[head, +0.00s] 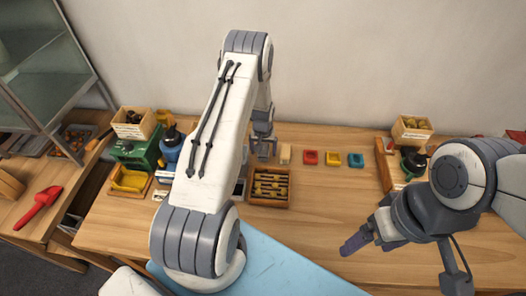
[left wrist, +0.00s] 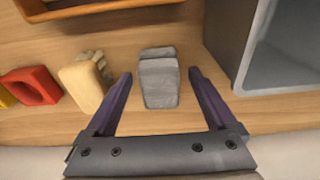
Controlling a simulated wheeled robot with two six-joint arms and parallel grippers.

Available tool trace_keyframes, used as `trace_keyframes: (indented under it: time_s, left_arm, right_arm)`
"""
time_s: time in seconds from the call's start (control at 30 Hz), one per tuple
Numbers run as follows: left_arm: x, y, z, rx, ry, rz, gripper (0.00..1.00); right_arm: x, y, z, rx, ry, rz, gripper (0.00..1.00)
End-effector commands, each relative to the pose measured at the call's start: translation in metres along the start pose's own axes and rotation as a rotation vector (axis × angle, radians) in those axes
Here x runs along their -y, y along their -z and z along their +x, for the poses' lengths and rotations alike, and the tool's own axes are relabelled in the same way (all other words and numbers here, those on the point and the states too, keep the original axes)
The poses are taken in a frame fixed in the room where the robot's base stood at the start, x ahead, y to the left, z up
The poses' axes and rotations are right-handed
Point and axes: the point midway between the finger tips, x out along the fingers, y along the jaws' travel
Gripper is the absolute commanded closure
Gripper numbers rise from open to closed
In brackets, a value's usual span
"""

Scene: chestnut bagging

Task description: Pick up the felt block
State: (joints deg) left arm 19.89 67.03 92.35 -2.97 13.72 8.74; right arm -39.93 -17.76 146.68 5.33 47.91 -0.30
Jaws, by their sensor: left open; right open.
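A grey block (left wrist: 159,84), which looks like the felt block, lies on the wooden table in the left wrist view. My left gripper (left wrist: 160,74) is open, with one dark purple finger on each side of the block and a gap on both sides. I cannot tell how far down the fingers reach. In the head view the left gripper (head: 263,146) is at the back of the table and largely hides the block. My right gripper (head: 350,244) is open and empty above the front right of the table, away from the block.
A tan block or brush (left wrist: 84,86) lies close beside the grey block. Red (head: 311,157), yellow (head: 333,159) and teal (head: 356,160) pieces follow to the right. A wooden tray (head: 268,203) stands in front. The table's middle right is clear.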

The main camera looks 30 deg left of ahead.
Motion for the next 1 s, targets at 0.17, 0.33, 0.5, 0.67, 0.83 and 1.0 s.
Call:
trace_keyframes:
  time_s: [0.17, 0.33, 0.5, 0.67, 0.83, 1.0]
  left_arm:
    - [0.000, 0.000, 0.000, 0.000, 0.000, 0.000, 0.67]
    - [0.000, 0.000, -0.001, 0.000, 0.000, 0.000, 1.00]
    - [0.000, 0.000, -0.001, 0.000, 0.000, 0.000, 1.00]
    - [0.000, 0.002, -0.006, -0.002, 0.000, 0.000, 1.00]
    - [0.000, 0.004, -0.021, -0.004, -0.001, -0.001, 1.00]
    - [-0.016, -0.002, -0.048, -0.003, -0.001, 0.006, 1.00]
  right_arm:
    - [0.000, 0.000, 0.000, 0.000, 0.000, 0.000, 0.16]
    - [0.000, 0.000, 0.000, 0.000, 0.000, 0.000, 0.16]
    - [0.000, 0.000, 0.000, 0.000, 0.000, 0.000, 0.16]
    - [0.000, 0.000, 0.004, 0.000, 0.000, 0.001, 0.16]
    - [-0.001, -0.001, 0.015, 0.000, 0.000, 0.002, 0.16]
    - [-0.002, -0.002, 0.033, 0.000, 0.000, 0.005, 0.16]
